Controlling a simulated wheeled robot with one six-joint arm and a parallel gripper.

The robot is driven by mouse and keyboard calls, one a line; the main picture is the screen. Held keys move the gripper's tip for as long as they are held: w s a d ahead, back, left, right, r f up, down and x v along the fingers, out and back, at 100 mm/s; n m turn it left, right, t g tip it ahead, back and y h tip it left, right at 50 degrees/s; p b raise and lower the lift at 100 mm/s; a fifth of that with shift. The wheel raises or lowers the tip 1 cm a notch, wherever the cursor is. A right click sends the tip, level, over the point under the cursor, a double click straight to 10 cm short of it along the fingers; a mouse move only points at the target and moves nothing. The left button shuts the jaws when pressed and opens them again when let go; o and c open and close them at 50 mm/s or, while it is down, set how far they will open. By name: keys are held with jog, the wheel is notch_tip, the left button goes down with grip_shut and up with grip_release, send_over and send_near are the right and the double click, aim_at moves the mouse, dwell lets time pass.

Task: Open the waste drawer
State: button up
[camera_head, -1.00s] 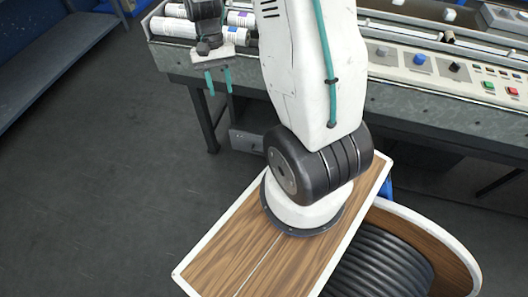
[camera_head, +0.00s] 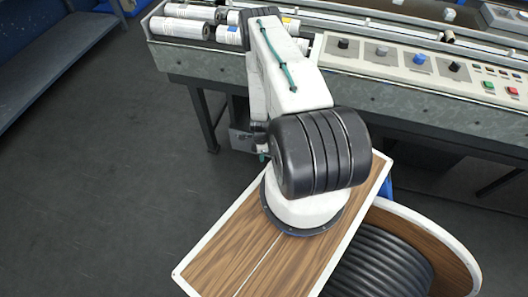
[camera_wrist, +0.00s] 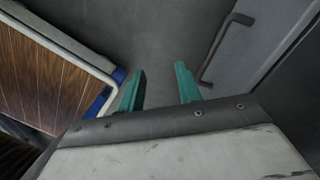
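The waste drawer (camera_wrist: 255,35) shows in the wrist view as a grey metal front at the upper right, with a dark bar handle (camera_wrist: 222,48) standing off it. In the head view a small part of the grey drawer (camera_head: 238,138) shows under the machine, mostly behind my arm. My gripper (camera_wrist: 158,82) is open, its two teal fingers apart with nothing between them. The right finger is close to the lower end of the handle; I cannot tell whether they touch. In the head view only a bit of teal fingertip shows beside my arm.
The wrapper machine (camera_head: 420,95) stands above, with knobs, buttons and white rolls (camera_head: 176,28) on top. A machine leg (camera_head: 206,120) stands left of the drawer. A blue-grey shelf (camera_head: 55,55) is at the far left. The dark floor (camera_head: 95,200) between is clear.

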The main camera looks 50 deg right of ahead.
jog(key=w+d+f+m+h, duration=0.1)
jog(key=d+f, duration=0.1)
jog(key=f, duration=0.1)
jog(key=w+d+f+m+t+h, duration=0.1)
jog(key=d+f+m, duration=0.1)
jog(key=d+f, duration=0.1)
jog(key=w+d+f+m+h, duration=0.1)
jog(key=d+f+m, duration=0.1)
jog(key=f, duration=0.2)
jog(key=shift+w+d+t, duration=0.15)
jog(key=shift+w+t, duration=0.15)
jog(key=shift+w, duration=0.05)
grip_shut()
